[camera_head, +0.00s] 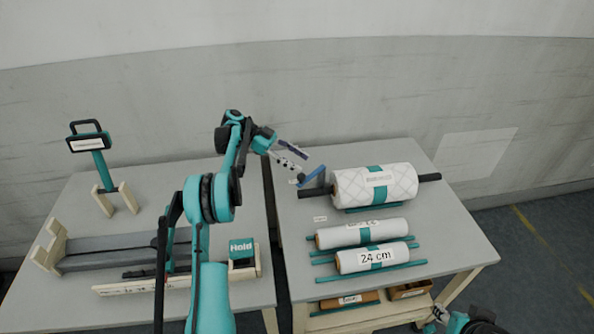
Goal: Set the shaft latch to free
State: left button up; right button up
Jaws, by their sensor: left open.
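A teal block labelled "Hold" (241,248), which looks like the shaft latch, sits at the right end of the pale wooden rail on the left table. A dark grey bar (115,250) lies along the stand there. My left gripper (304,162) is open and empty, over the back left part of the right table, well away from the block and near the left end of the large roll's shaft. My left arm crosses in front of the stand and hides part of it. My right gripper (440,314) shows only in part at the bottom edge; its jaws are unclear.
The right table (420,235) holds a large quilted white roll (350,190) on a dark shaft, two smaller white rolls (345,261), one marked "24 cm", and teal rods. A teal-handled tool (88,143) stands at the back left. A gap separates the tables.

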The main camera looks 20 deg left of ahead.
pick_arm(q)
jog(key=shift+r, duration=1.9)
jog(key=shift+d, duration=0.3)
jog(key=c, duration=0.7)
jog(key=d+y+p, duration=0.2)
jog(key=d, duration=0.1)
jog(key=d+f+g+p, duration=0.1)
jog(key=shift+w+d+y, duration=0.3)
jog(key=shift+y, duration=0.1)
grip_shut()
jog(key=s+d+r+m+y+p, duration=0.25)
jog(key=d+y+p, duration=0.45)
jog(key=y, duration=0.6)
jog(key=shift+w+a+f+b, duration=0.25)
jog(key=shift+a+f+b, duration=0.1)
jog(key=shift+a+f, duration=1.1)
jog(key=shift+w+a+f+b, duration=0.3)
jog(key=shift+a+f, duration=0.65)
jog(key=shift+f, duration=0.85)
jog(key=shift+w+a+f+b, duration=0.2)
jog(key=shift+a+f+b, duration=0.2)
jog(key=shift+a+f, duration=1.05)
